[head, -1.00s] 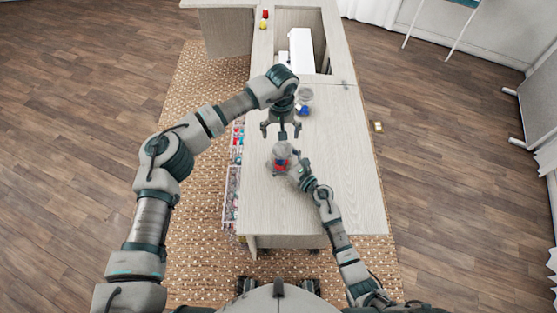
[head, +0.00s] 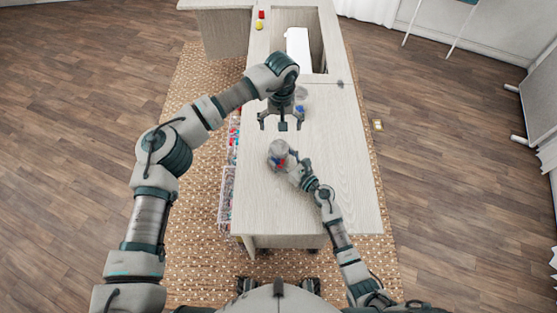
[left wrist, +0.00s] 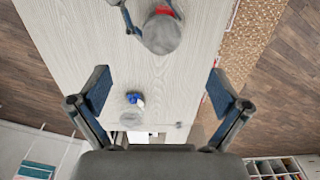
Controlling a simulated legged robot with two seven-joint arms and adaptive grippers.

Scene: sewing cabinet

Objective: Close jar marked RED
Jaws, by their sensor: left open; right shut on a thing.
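The jar with a red patch (head: 278,150) stands on the pale wooden cabinet top, with a round grey top facing up. It also shows at the upper edge of the left wrist view (left wrist: 161,35). My right gripper (head: 291,172) is shut on this jar from its near right side; its fingers are partly hidden. My left gripper (head: 283,124) is open and empty, pointing down beyond the jar. I cannot tell whether the grey top is a seated lid.
A second jar with a blue patch (left wrist: 135,98) stands farther back, partly behind my left gripper in the head view (head: 301,94). Clear bins of small items (head: 227,190) line the cabinet's left edge. A white machine (head: 298,48) sits in the back recess. The right top is clear.

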